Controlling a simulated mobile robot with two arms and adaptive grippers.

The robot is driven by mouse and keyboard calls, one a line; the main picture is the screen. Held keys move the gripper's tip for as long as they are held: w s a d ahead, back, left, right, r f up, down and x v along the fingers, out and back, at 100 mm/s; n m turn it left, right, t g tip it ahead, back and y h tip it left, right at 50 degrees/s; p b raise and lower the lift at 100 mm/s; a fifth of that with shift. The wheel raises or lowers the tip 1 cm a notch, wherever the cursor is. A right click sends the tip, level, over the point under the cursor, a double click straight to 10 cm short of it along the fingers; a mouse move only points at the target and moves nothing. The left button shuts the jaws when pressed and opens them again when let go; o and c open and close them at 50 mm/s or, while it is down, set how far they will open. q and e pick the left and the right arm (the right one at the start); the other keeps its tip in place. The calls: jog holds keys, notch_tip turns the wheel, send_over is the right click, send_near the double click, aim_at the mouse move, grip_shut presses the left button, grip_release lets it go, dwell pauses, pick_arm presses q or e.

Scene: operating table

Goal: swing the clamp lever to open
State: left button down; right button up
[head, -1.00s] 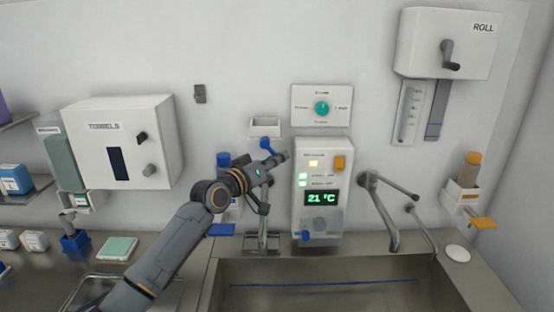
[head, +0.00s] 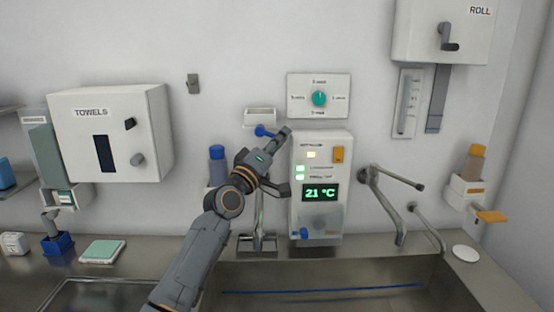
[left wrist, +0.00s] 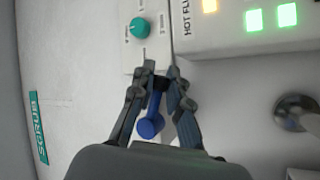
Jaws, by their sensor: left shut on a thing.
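The clamp lever is blue with a round knob (head: 262,131). It sits on the wall just left of the white temperature panel, below a small white holder. In the left wrist view the blue lever (left wrist: 151,124) lies between my left fingers, its knob toward the palm. My left gripper (left wrist: 160,72) is shut on the lever's dark far part. In the head view my left gripper (head: 281,142) reaches up from below and partly hides the lever's mount. My right gripper is not in view.
The white panel (head: 333,160) reading 21 °C stands close on the right. A dial plate (head: 319,83) with a green knob is above. A blue-capped bottle (head: 217,160) is left of my wrist. A steel tap (head: 395,215) and the sink lie to the right and below.

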pick_arm(q)
jog(key=n+t+b, duration=0.1)
jog(key=r+n+t+y+b, duration=0.1)
jog(key=n, duration=0.1)
jog(key=n+t+b, duration=0.1)
jog(key=n, duration=0.1)
jog(key=shift+d+r+y, duration=0.3)
jog(key=shift+y, duration=0.1)
jog(key=shift+s+a+r+n+t+b, duration=0.1)
jog(key=shift+r+n+t+b, duration=0.25)
jog(key=shift+n+t+b, duration=0.25)
jog(key=shift+r, duration=0.15)
jog(key=c, duration=1.3)
grip_release()
jog(key=shift+f, duration=0.25)
jog(key=shift+s+f, duration=0.15)
jog(key=shift+s, duration=0.05)
jog(key=v, duration=0.6)
jog(key=shift+s, duration=0.5)
jog(key=shift+a, duration=0.1)
